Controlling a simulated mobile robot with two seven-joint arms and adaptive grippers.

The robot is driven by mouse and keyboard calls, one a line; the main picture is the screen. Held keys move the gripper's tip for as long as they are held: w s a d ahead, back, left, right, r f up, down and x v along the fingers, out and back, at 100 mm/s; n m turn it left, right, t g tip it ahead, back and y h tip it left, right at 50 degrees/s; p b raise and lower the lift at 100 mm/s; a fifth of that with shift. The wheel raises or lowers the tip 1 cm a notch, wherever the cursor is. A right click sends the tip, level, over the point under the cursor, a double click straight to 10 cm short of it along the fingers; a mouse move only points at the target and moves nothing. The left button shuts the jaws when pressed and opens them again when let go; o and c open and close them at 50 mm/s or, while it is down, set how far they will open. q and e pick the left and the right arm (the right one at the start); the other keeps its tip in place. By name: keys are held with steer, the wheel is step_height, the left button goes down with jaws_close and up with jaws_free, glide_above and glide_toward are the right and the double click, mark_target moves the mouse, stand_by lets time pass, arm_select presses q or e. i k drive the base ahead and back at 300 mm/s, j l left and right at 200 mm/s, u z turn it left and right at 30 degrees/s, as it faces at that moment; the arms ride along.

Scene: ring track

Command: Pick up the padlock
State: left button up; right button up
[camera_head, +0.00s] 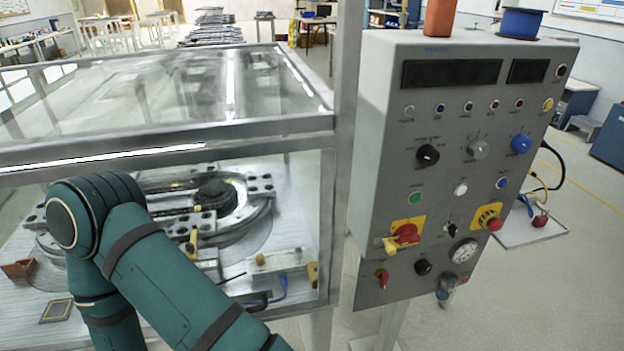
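A small red object (540,220), which looks like a padlock, lies on a grey plate (512,236) low at the right, beyond the control box. Its details are too small to be certain. Blue and yellow items lie close to its left on the same plate. A teal arm of mine bends across the lower left, in front of the glass case. Its gripper is outside the picture. My other arm and gripper do not show.
A grey control box (455,180) with knobs and buttons stands right of centre on a post. An orange-red block (439,18) and a blue spool (520,22) sit on top. A metal-framed glass case (150,150) with a ring track (215,205) inside fills the left.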

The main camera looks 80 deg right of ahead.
mark_target(541, 220)
steer(key=z, duration=3.85)
steer(key=l+z, duration=0.15)
steer(key=i+l+u, duration=0.1)
steer(key=i+l, duration=0.6)
